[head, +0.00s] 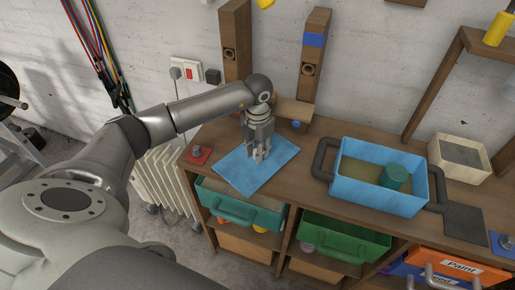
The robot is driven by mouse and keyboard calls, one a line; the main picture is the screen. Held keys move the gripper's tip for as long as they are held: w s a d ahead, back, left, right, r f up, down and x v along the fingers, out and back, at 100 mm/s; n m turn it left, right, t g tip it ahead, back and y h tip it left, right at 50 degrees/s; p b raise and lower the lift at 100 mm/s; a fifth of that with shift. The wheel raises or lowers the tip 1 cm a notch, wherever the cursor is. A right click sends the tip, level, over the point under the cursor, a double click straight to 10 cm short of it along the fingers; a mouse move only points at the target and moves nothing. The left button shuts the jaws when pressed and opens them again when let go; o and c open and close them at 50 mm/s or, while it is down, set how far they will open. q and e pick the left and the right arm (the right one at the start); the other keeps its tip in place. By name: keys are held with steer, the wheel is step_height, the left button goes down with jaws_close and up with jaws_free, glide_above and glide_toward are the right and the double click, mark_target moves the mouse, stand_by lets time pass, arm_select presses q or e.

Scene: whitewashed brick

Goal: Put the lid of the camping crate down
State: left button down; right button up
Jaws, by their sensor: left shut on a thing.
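The camping crate's lid (235,173) is a flat light-blue panel at the left part of the wooden bench, its near corner reaching the bench's front edge. My left gripper (259,157) points down at the lid's middle and is shut on it; the fingers hide the grip point. I cannot tell whether the lid touches the bench top. The camping crate (377,199) is light blue with dark side handles and stands open on the bench to the right. A green cylinder (395,176) is inside it. My right gripper is not in view.
A red block with a knob (197,155) sits left of the lid. A wooden box (459,158) and a dark flat plate (465,222) are right of the crate. Teal (238,210) and green (342,238) bins sit below the bench top. Bare bench lies between lid and crate.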

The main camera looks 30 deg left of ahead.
arm_select(q)
steer(key=shift+f, duration=0.1)
steer(key=c, duration=1.2)
jaws_free()
step_height(320, 180, up, 12)
steer(key=b, duration=0.3)
